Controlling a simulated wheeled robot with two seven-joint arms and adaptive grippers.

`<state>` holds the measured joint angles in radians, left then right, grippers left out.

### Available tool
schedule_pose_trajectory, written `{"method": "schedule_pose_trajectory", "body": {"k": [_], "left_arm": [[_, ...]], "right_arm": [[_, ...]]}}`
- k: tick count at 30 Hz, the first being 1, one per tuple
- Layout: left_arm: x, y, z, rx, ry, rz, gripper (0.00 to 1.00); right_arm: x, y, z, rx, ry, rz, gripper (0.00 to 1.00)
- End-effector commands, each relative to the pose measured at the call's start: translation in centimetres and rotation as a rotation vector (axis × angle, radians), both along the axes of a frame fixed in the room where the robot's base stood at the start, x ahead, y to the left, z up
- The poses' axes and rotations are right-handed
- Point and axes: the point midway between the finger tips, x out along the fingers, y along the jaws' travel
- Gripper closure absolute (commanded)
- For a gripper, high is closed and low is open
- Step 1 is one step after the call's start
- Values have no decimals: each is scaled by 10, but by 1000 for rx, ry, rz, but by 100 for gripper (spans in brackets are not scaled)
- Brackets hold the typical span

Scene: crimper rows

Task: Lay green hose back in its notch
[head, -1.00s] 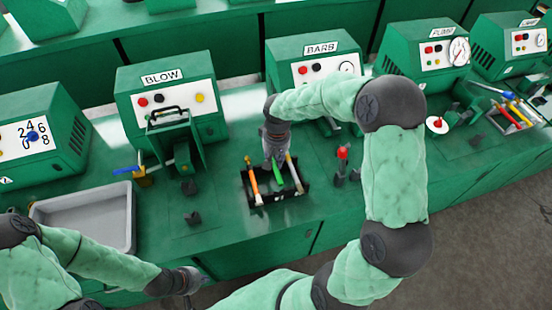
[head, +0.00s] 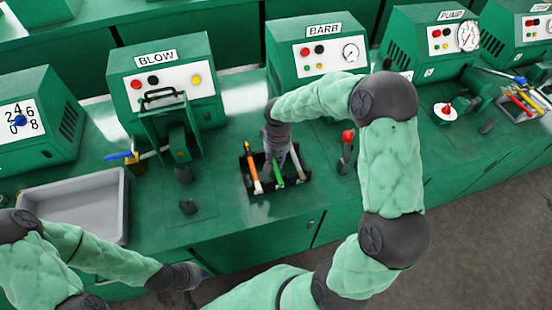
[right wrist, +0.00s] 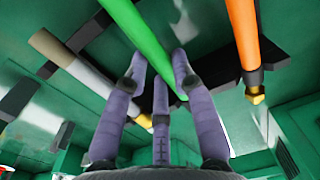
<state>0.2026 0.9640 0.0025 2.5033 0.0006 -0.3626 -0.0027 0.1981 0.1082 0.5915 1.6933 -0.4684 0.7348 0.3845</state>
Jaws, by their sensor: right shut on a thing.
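The green hose (head: 278,177) is at the black notched rack (head: 262,191), between an orange hose (head: 253,174) and a whitish hose (head: 298,164). My right gripper (head: 276,150) is above the rack, shut on the green hose. In the right wrist view the green hose (right wrist: 143,40) runs between the fingers of the right gripper (right wrist: 165,72), with the orange hose (right wrist: 243,35) to the right and the whitish one (right wrist: 70,65) to the left. Whether the green hose is seated in its notch cannot be told. My left gripper (head: 188,277) is low at the left, its fingers unclear.
Behind the rack stands the BARB machine (head: 318,55); the BLOW machine (head: 165,85) is to its left. A red-knobbed lever (head: 347,145) stands close right of the rack. A grey tray (head: 122,205) lies at the left.

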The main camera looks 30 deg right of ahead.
Motion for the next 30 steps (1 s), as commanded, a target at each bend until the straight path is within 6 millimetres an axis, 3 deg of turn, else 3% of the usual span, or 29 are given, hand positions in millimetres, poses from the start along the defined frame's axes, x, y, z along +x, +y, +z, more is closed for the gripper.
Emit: {"method": "schedule_pose_trajectory", "body": {"k": [7, 8, 10, 11, 23, 30], "left_arm": [[0, 0, 0, 0, 0, 0, 100], [0, 0, 0, 0, 0, 0, 100], [0, 0, 0, 0, 0, 0, 100], [0, 0, 0, 0, 0, 0, 100], [0, 0, 0, 0, -1, 0, 100], [0, 0, 0, 0, 0, 0, 100]], "right_arm": [[0, 0, 0, 0, -1, 0, 100], [0, 0, 0, 0, -1, 0, 68], [0, 0, 0, 0, -1, 0, 48], [0, 0, 0, 0, -1, 0, 46], [1, 0, 5, 0, -2, -1, 46], [2, -2, 42, -1, -7, 0, 46]]}}
